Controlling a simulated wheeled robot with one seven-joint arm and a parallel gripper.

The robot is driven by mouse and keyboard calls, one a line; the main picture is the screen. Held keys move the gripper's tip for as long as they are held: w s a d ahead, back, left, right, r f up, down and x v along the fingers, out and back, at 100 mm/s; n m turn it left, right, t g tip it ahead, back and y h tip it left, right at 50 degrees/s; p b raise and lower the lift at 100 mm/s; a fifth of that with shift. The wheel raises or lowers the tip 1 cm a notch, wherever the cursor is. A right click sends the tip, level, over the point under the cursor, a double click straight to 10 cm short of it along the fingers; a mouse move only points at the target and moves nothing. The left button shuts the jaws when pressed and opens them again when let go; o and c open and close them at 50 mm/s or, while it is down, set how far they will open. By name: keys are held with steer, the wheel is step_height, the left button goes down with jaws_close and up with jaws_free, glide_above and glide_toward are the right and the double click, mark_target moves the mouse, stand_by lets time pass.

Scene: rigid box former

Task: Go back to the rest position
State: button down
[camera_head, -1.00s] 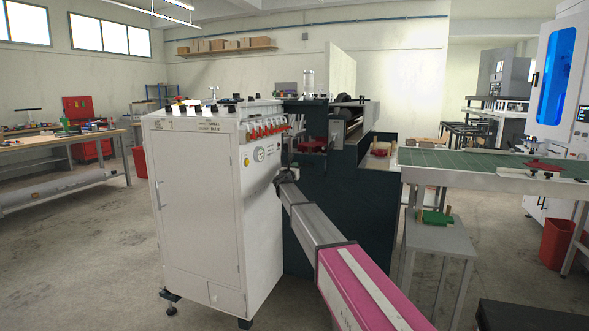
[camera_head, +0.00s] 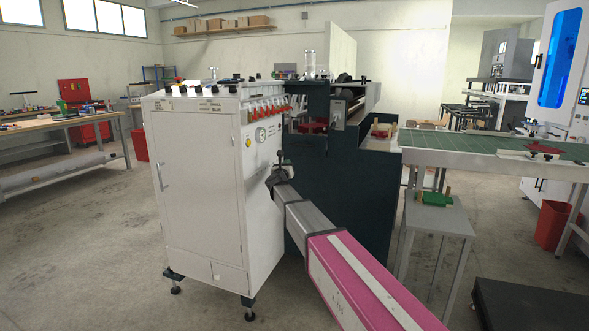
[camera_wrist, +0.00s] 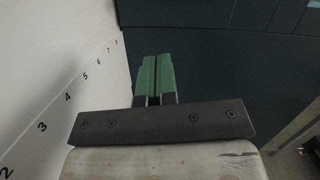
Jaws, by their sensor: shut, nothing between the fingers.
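My gripper shows in the wrist view (camera_wrist: 153,80). Its two green fingers lie side by side with only a thin dark line between them, and they hold nothing. In the head view my grey and pink arm reaches from the lower right toward the white cabinet (camera_head: 203,195). The wrist end is beside the cabinet's right side, in front of the dark machine body (camera_head: 345,190). The fingers are too small to make out there. I cannot tell whether the arm touches the cabinet.
The cabinet carries a row of red-handled valves (camera_head: 268,110). A numbered white panel (camera_wrist: 70,70) is close on the left in the wrist view. The floor at left is open.

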steer(key=s+d+f+n+g+y, duration=0.4)
steer(key=s+d+f+n+g, duration=0.1)
steer(key=s+f+n, duration=0.7)
steer(key=s+d+f+n+g+y, duration=0.55)
steer(key=s+f+n, duration=0.6)
steer(key=n, duration=0.35)
steer(key=s+d+f+n+g+h, duration=0.1)
steer(key=s+d+f+n+g, duration=0.2)
steer(key=s, duration=0.5)
steer(key=s+d+f+n+g+h, duration=0.2)
steer(key=s+d, duration=0.4)
steer(key=s, duration=0.3)
steer(key=s+d+f+n+g+h, duration=0.1)
steer(key=s+d+f+n+g, duration=0.3)
steer(key=s, duration=0.4)
steer(key=shift+s+d+f+n, duration=0.15)
steer(key=shift+d+f+n, duration=0.05)
steer(key=shift+d+n, duration=0.25)
